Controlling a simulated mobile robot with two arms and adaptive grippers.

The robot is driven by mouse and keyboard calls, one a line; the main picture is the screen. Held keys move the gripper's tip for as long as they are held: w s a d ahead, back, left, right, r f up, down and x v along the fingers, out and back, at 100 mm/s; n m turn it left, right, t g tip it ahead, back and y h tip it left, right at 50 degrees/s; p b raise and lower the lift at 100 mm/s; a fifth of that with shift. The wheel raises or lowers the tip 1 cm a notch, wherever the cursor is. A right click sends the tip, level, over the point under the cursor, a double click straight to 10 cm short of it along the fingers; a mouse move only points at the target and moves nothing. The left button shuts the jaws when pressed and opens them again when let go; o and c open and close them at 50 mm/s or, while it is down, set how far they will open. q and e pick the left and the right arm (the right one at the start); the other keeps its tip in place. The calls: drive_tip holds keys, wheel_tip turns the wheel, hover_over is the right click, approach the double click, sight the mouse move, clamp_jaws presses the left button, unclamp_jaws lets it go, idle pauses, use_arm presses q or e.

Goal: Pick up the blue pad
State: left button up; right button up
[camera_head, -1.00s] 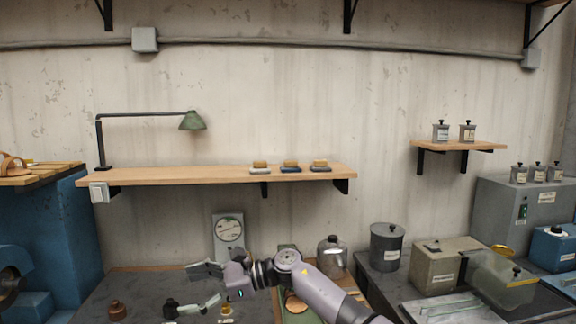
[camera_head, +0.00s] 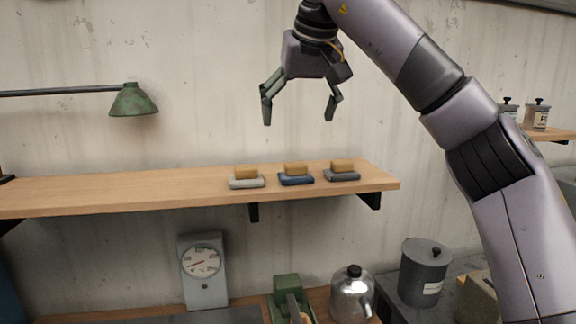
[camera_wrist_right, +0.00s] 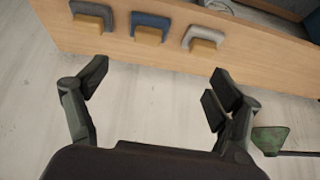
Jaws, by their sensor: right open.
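The blue pad (camera_head: 296,180) lies on the wooden wall shelf, between a pale grey pad (camera_head: 246,183) and a dark grey pad (camera_head: 342,176). In the right wrist view the blue pad (camera_wrist_right: 150,20) is near the top, between the other two. My right gripper (camera_head: 298,116) is open and empty, fingers pointing down, above the shelf and the pads, touching nothing. My left gripper is not in view.
The wooden shelf (camera_head: 120,192) has free room left of the pads. A green lamp (camera_head: 133,100) hangs over its left part. Below stand a dial gauge (camera_head: 202,262), a metal kettle-like vessel (camera_head: 352,294) and a dark lidded canister (camera_head: 424,270).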

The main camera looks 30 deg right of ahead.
drive_tip(key=p, duration=0.2)
approach(296, 164)
drive_tip(key=shift+h, duration=0.3)
drive_tip(key=x, duration=0.2)
drive_tip(key=a+x, duration=0.1)
drive_tip(key=x, duration=0.2)
drive_tip(key=shift+f, duration=0.3)
drive_tip(key=x, duration=0.1)
drive_tip(key=p+x, duration=0.1)
drive_tip(key=x, duration=0.1)
drive_tip(key=p+x, duration=0.1)
drive_tip(key=x, duration=0.1)
drive_tip(key=shift+w+d, duration=0.1)
drive_tip(key=shift+d, duration=0.25)
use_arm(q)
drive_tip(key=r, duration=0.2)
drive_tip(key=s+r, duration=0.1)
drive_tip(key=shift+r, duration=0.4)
use_arm(e)
drive_tip(key=shift+a, duration=0.1)
drive_tip(key=shift+c, duration=0.5)
drive_tip(key=shift+c, duration=0.6)
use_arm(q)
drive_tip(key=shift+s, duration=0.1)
use_arm(e)
drive_tip(key=c, duration=1)
